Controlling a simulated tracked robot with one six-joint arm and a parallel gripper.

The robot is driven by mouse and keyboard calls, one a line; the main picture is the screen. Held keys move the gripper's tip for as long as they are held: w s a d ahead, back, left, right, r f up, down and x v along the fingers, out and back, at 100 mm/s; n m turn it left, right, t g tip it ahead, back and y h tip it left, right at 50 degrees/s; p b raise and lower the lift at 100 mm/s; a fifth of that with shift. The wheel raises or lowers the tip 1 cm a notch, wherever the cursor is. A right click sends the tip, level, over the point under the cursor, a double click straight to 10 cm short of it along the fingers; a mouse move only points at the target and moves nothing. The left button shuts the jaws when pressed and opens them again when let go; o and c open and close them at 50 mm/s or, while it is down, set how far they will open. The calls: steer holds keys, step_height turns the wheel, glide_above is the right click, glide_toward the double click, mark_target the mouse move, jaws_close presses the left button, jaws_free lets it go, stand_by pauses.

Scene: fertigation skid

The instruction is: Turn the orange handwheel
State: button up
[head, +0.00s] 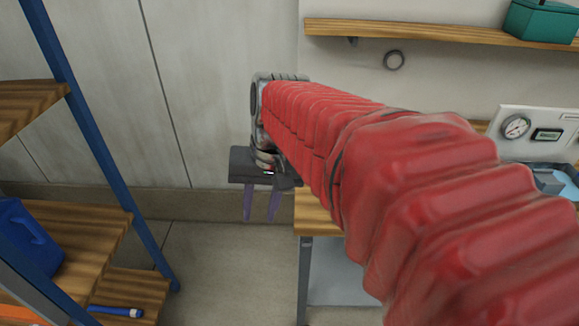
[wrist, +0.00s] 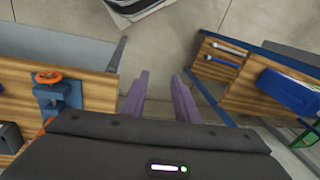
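The orange handwheel (wrist: 47,77) shows in the wrist view at the left, on top of a blue valve body (wrist: 72,95) on a wooden bench (wrist: 98,92). It is not visible in the head view, where my red arm covers much of the bench. My gripper (wrist: 160,75) has two purple fingers spread apart with nothing between them. It is to the right of the handwheel in the wrist view, clear of it, over the floor gap. In the head view my gripper (head: 259,220) points down, left of the bench's near corner.
A shelf rack with blue posts (head: 102,150) stands at the left, holding a blue container (head: 28,236) and a blue-handled tool (head: 116,311). A wall shelf (head: 430,34) carries a green box (head: 541,21). A gauge panel (head: 540,126) stands at the right. Floor between rack and bench is clear.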

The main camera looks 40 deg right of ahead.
steer(key=s+a+n+t+h, duration=0.1)
steer(key=s+a+n+t, duration=0.2)
steer(key=a+n, duration=0.3)
steer(key=shift+s+a+r+n+t, duration=0.2)
steer(key=shift+s+a+n+t, duration=0.2)
steer(key=shift+a, duration=1.05)
steer(key=shift+o, duration=0.4)
